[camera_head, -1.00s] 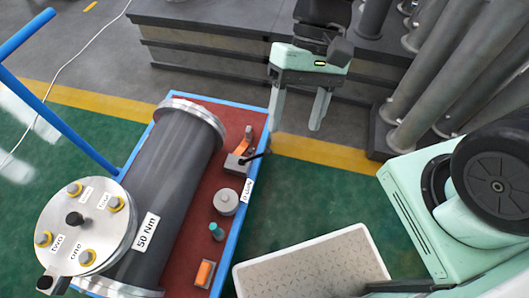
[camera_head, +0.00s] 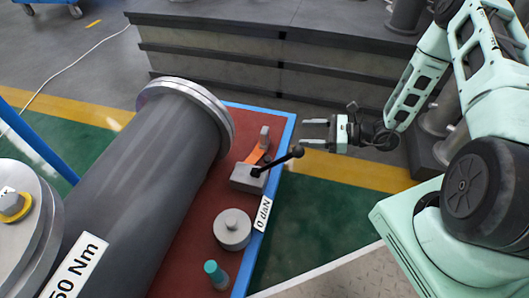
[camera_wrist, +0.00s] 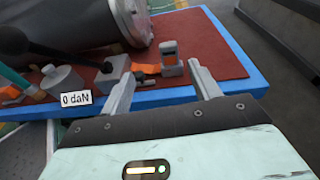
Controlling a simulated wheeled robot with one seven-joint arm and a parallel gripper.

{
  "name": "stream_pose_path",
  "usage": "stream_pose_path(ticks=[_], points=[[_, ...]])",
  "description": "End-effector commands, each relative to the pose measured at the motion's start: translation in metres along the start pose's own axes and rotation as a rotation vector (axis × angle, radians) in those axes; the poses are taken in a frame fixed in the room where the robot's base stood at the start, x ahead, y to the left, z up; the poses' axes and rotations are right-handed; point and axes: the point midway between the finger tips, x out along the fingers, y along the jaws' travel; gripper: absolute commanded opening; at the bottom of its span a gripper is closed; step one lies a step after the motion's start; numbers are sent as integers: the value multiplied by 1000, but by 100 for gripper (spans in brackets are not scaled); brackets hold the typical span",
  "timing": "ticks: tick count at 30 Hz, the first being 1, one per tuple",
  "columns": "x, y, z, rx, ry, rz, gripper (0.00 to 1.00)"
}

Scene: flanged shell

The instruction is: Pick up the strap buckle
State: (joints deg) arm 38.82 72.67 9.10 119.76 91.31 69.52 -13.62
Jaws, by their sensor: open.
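The strap buckle (camera_head: 265,134) looks like a small upright grey piece at the end of an orange strap (camera_head: 256,154) on the red deck. My gripper (camera_head: 304,133) is open and empty, pointing left just past the deck's blue edge. Its two fingers also show in the wrist view (camera_wrist: 160,80). They are apart from the buckle.
A grey block (camera_head: 247,178) with a black lever (camera_head: 282,159) sits close to the strap, its knob reaching toward my gripper. The "0 daN" label (camera_head: 263,214), a grey round weight (camera_head: 232,229) and a teal-topped piece (camera_head: 215,272) are nearer. A large dark cylinder (camera_head: 145,190) fills the left.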

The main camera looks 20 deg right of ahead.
Motion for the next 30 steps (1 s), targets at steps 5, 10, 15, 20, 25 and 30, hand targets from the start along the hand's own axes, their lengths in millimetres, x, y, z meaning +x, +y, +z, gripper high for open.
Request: stream_pose_path(ticks=[5,10,15,20,25,30], points=[[5,-7,-23,30,-3,-53,62],[38,-8,-24,28,-4,-50,62],[74,-10,-24,27,-4,-48,62],[102,-12,-24,27,-3,-50,62],[116,-13,-21,29,-2,-52,62],[127,-13,-25,27,-3,-50,62]])
